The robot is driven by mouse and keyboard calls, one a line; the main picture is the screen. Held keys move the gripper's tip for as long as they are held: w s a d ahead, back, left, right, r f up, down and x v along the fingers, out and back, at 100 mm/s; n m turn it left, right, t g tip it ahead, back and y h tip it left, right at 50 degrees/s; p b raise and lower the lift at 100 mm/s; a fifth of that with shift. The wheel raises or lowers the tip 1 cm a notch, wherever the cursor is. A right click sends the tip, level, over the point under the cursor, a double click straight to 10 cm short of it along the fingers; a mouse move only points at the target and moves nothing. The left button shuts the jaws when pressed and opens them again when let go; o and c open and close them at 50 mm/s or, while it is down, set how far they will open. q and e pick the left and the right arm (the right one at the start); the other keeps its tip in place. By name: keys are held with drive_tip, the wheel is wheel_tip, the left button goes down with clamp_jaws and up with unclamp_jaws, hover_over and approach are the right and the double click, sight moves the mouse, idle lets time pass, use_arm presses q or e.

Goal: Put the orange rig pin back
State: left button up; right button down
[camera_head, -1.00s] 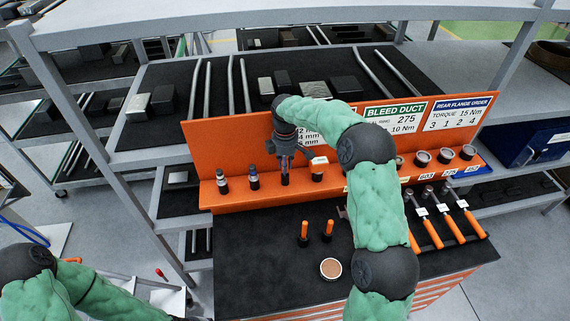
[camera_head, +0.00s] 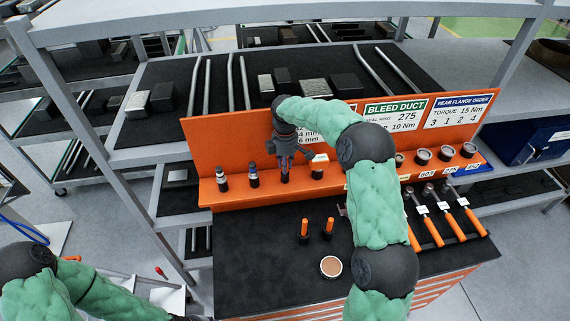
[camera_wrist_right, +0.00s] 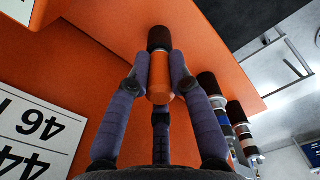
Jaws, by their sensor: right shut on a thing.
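My right gripper (camera_head: 285,163) is over the ledge of the orange rack, in the row of pins. It is shut on the orange rig pin (camera_wrist_right: 160,80), which has an orange body and a black far end in the right wrist view. In the head view the fingers hide most of this pin, and its dark lower end (camera_head: 285,178) shows at the ledge. I cannot tell whether it is seated in a hole. My left arm shows at lower left, with its gripper out of view.
Banded pins (camera_head: 253,178) stand left of the gripper, and a black one (camera_head: 317,172) stands close on its right. Two orange-handled pieces (camera_head: 327,229) and a round tin (camera_head: 330,267) are on the black worktop (camera_head: 265,265). Orange-handled tools (camera_head: 451,226) lie at right.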

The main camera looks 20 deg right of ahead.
drive_tip(key=shift+f, duration=0.2)
idle(0.3)
drive_tip(key=c, duration=1)
unclamp_jaws()
drive_tip(key=shift+c, duration=0.2)
drive_tip(key=shift+r, duration=0.1)
wheel_tip(320, 180, up, 12)
drive_tip(key=shift+f, duration=0.1)
drive_tip(key=shift+f, duration=0.1)
